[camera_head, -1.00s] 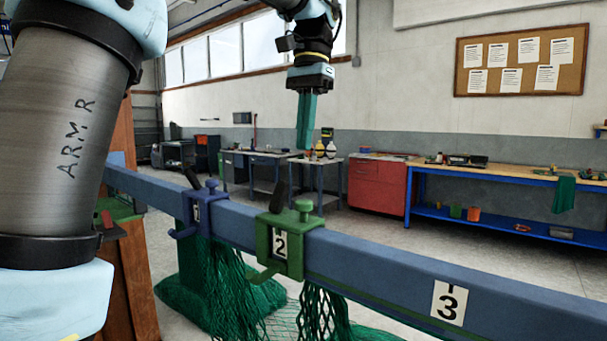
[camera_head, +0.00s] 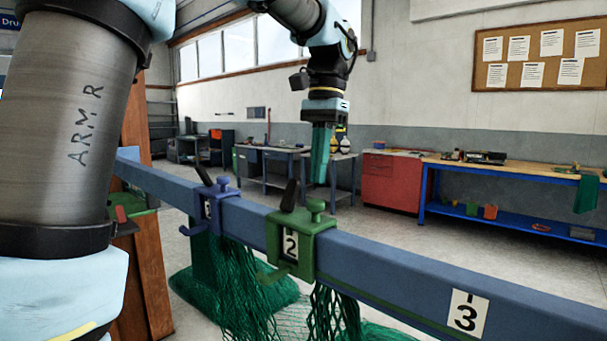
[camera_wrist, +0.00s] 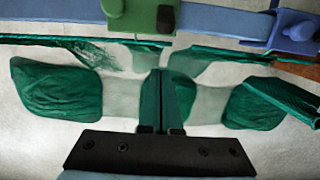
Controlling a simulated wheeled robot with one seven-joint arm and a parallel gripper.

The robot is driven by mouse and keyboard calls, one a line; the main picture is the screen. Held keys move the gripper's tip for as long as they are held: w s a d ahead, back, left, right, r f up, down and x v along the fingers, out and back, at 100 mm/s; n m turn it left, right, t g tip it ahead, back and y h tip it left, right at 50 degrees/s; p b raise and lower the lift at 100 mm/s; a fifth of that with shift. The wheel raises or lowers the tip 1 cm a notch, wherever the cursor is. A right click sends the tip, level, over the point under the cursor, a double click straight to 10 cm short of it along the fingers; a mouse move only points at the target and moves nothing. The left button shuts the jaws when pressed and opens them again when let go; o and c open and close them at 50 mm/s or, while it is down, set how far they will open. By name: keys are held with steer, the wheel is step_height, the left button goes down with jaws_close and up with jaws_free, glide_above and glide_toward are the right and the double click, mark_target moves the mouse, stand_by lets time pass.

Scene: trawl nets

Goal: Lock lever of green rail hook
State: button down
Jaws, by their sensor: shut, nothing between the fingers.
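The green rail hook (camera_head: 301,246) sits over the blue rail (camera_head: 400,272) and bears a label 2. Its black lever (camera_head: 289,195) stands up at a slight tilt, beside a green knob (camera_head: 316,208). In the wrist view the green hook (camera_wrist: 138,14) is at the top, with the black lever end (camera_wrist: 165,18) on it. My gripper (camera_head: 318,182) points down, shut and empty, above and beyond the rail near the green hook, apart from it. It also shows in the wrist view (camera_wrist: 162,75).
A blue hook (camera_head: 212,204) with its own black lever sits on the rail to the left. Green netting (camera_head: 235,285) hangs below. A label 3 (camera_head: 467,312) marks the rail at right, where the top is bare. Benches stand well behind.

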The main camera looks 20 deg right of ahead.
mark_target(291, 195)
steer(key=a, duration=0.1)
steer(key=s+a+p, duration=0.1)
steer(key=s+a+f+p, duration=0.1)
steer(key=shift+a, duration=0.3)
